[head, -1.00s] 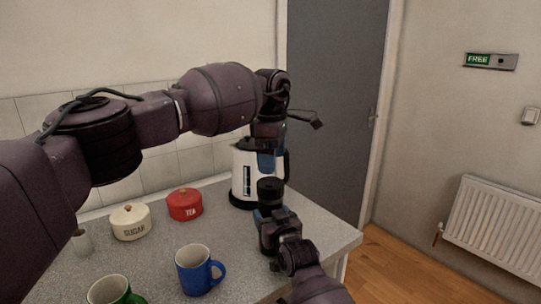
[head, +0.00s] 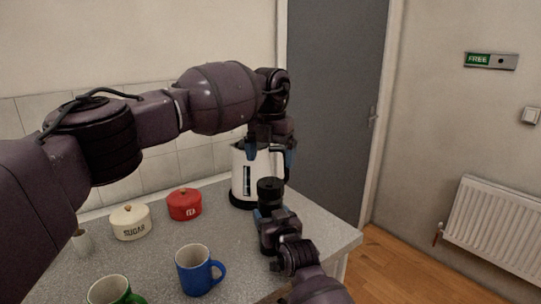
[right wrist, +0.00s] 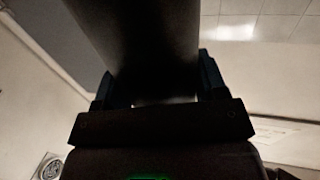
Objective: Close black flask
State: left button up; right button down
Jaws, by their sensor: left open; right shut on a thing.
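The black flask (head: 270,188) stands upright in my right gripper (head: 268,212), its dark top showing above the fingers in the head view. In the right wrist view the flask (right wrist: 145,45) is a wide dark cylinder between the two fingers of my right gripper (right wrist: 152,95). My left gripper (head: 270,152) is open above the flask, its blue fingertips apart and pointing down. Nothing shows between them except the kettle behind. I cannot tell whether the dark top of the flask is a lid, nor whether it sits tight.
A white kettle (head: 243,182) stands behind the flask. A red tea tin (head: 184,205), a cream sugar tin (head: 130,222), a blue mug (head: 192,276) and a green mug (head: 108,291) stand to the left on the grey counter (head: 225,232). The counter's right edge is close to the flask.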

aim_at(270, 183)
pick_arm(q)
jog(key=shift+n, duration=1.4)
jog(key=shift+f, duration=0.1)
jog(key=shift+f, duration=3.9)
